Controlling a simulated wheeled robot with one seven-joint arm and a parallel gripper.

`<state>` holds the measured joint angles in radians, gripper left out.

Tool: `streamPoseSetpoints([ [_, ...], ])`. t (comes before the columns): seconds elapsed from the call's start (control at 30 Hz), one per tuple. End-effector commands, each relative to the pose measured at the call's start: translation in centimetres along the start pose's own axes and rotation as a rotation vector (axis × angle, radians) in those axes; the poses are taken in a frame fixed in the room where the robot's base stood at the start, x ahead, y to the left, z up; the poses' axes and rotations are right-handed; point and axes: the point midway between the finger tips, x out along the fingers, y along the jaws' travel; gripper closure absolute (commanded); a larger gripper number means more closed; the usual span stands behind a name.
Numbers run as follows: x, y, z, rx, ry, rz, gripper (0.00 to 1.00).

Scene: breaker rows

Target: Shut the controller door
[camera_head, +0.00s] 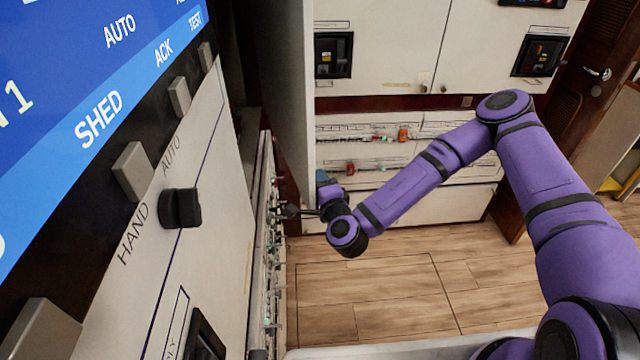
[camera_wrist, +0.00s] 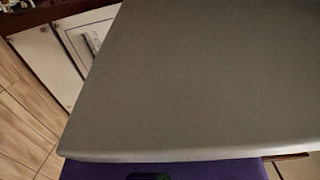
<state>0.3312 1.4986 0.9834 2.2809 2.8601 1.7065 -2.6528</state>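I cannot tell for sure which panel is the controller door. A pale panel (camera_head: 205,235) with a HAND/AUTO knob (camera_head: 181,208) and a blue screen (camera_head: 95,80) stands close on the left. Beyond its edge is a narrow upright face with rows of small breakers (camera_head: 262,250). My gripper (camera_head: 290,212) reaches left to this breaker face, its dark fingers small and at or very near it. I cannot tell touch or finger opening. In the wrist view a plain grey surface (camera_wrist: 190,85) fills most of the picture; what it belongs to is unclear, and no fingers show.
White cabinets (camera_head: 385,45) with dark breaker windows stand at the back, with rows of small parts (camera_head: 365,150) below. A brown door (camera_head: 595,75) is at the right. The wooden floor (camera_head: 400,290) between is clear. The wrist view also shows white cabinet fronts (camera_wrist: 48,60).

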Motion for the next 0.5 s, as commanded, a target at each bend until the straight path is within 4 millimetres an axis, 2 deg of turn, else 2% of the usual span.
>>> streamPoseSetpoints([
  [0.07, 0.0, 0.0, 0.0, 0.0, 0.0, 0.0, 0.46],
  [0.33, -0.1, 0.0, 0.0, 0.0, -0.001, 0.0, 0.46],
  [0.5, -1.5, 0.0, 0.1, 0.0, -0.003, 0.0, 0.46],
])
